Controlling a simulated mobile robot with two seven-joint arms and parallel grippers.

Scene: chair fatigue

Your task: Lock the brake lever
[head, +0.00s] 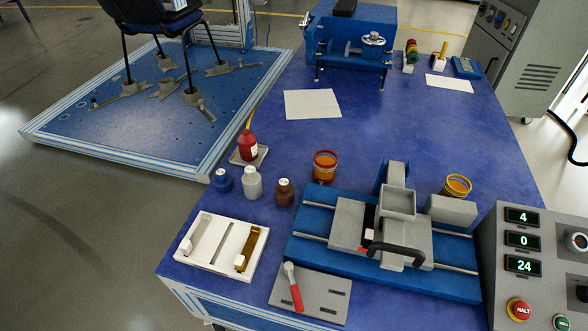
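A lever with a red grip (296,297) and a pale metal pivot end sits on a grey plate (325,299) at the front edge of the blue table. Its grip points toward the front. A black curved handle (398,250) is on the grey carriage (350,222) of the blue slide fixture (315,251), right of the plate. No label shows which of these is the brake lever. Neither of my grippers is in view.
A white tray (201,257) is left of the plate. Several small bottles, including a red bottle (248,144), stand behind it. A grey control panel (540,240) with lit numbers is at the right. The table's middle is clear. A chair (150,20) stands on a blue platform at upper left.

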